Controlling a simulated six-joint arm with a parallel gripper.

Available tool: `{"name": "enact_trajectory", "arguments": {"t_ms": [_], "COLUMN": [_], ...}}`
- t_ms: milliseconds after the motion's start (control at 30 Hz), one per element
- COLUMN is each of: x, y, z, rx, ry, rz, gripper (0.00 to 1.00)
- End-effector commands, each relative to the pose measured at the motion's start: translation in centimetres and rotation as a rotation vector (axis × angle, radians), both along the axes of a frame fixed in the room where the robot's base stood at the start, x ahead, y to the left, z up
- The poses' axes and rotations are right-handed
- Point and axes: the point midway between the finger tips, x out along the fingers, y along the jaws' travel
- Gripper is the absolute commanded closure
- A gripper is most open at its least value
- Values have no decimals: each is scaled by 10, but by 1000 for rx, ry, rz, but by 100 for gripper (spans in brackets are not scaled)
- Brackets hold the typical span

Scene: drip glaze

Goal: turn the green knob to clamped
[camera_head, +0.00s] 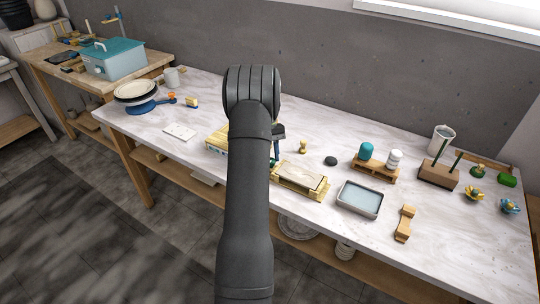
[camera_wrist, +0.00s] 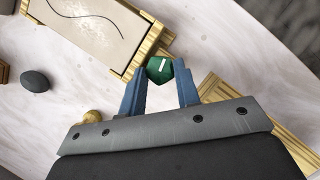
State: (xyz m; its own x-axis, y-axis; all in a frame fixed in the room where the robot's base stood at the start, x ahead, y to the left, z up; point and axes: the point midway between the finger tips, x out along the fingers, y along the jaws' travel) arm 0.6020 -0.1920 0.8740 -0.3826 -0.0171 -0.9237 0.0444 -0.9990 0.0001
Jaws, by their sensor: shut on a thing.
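The green knob (camera_wrist: 160,69) sits between the tips of my gripper (camera_wrist: 160,78) in the wrist view. Both blue fingers touch or nearly touch its sides, and the gripper is shut on it. A short white mark shows on the knob's top face. The knob is beside the end of a wooden frame (camera_wrist: 151,44) that holds a pale slab (camera_wrist: 85,30) with a dark curved line. In the head view the same wooden frame (camera_head: 299,190) lies right of my arm, which hides most of the gripper; the knob is hard to make out there.
A grey tray (camera_head: 359,199), a wooden rest (camera_head: 404,223), a dark stone (camera_head: 330,161) and a stand with a teal jar (camera_head: 366,151) are to the right. The marble tabletop's front left is mostly clear.

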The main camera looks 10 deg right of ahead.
Motion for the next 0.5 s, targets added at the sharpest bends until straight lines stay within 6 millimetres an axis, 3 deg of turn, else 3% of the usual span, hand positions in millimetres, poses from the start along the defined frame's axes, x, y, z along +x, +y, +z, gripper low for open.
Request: {"name": "enact_trajectory", "arguments": {"t_ms": [500], "x": [0], "y": [-2], "z": [0], "rx": [0], "ry": [1], "rz": [-208], "gripper": [93]}}
